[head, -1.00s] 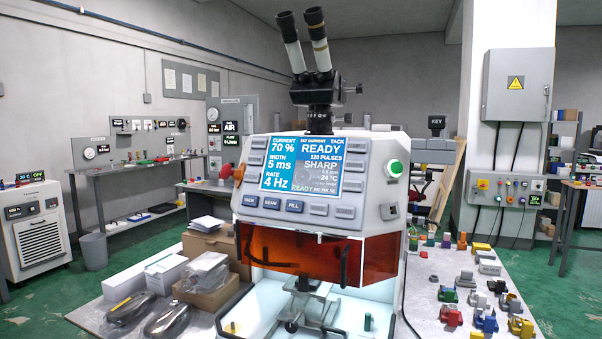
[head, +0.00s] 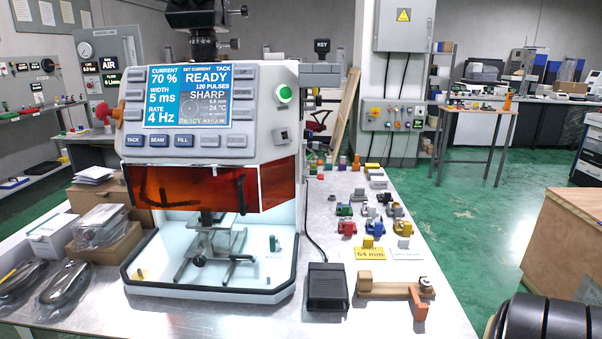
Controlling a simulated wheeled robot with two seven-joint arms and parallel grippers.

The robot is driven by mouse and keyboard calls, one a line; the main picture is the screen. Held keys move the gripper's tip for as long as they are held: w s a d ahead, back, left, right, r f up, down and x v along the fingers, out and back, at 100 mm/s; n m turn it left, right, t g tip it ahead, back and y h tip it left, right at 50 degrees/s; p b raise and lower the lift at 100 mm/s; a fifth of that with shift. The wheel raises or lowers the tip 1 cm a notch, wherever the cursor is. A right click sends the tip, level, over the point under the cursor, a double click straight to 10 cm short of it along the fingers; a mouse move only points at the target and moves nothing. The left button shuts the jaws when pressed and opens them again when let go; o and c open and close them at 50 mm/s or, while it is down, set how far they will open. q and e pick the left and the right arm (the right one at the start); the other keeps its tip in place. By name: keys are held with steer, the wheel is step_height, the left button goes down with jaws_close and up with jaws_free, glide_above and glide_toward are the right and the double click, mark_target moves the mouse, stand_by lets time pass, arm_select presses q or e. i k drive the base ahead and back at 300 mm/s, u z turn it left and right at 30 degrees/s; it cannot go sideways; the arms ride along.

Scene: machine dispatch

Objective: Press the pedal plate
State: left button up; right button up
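A black foot pedal with a dark, ribbed-looking pedal plate (head: 327,283) lies on the grey table in front of the machine's right corner. A dark cable runs back from it along the machine's side. The welding machine (head: 205,120) with its lit screen stands to the left of the pedal. The screen reads READY, 120 pulses, 70 % current, 5 ms and 4 Hz. Nothing is seen touching the pedal.
A wooden fixture with an orange handle (head: 396,287) lies right of the pedal. A yellow 64 mm card (head: 370,253) and several small coloured fittings stand behind it. Boxes and wrapped parts (head: 100,228) fill the table's left. A dark rounded shape (head: 545,322) is at lower right.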

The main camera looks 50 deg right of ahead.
mark_target(324, 285)
steer(key=u, duration=1.9)
steer(key=k, duration=1.45)
steer(key=z, duration=1.8)
